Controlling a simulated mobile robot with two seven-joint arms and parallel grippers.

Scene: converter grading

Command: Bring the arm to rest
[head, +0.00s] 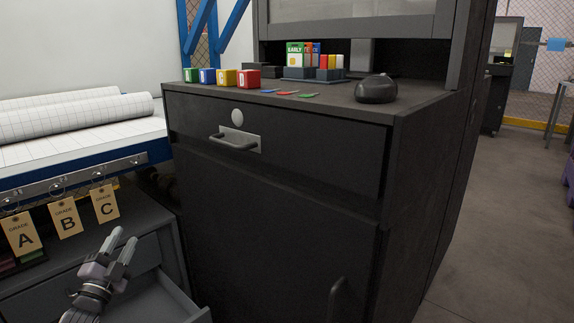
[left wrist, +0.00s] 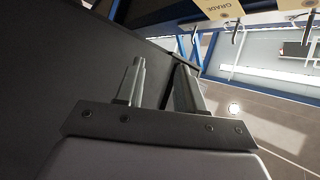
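My left gripper (head: 123,238) is at the lower left of the head view, in front of the grey drawer unit (head: 140,218) and over its pulled-out drawer (head: 172,300). Its two fingers point up and away, with a gap between them and nothing held. The left wrist view shows the same two fingers (left wrist: 160,70) apart and empty, beside a dark panel. My right gripper is not in view.
Grade tags A (head: 24,236), B (head: 65,219) and C (head: 106,205) hang just left of the gripper. A dark cabinet (head: 270,215) stands to the right. Small coloured boxes (head: 226,77) and a black rounded object (head: 376,89) are on top. Floor (head: 500,230) is clear at right.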

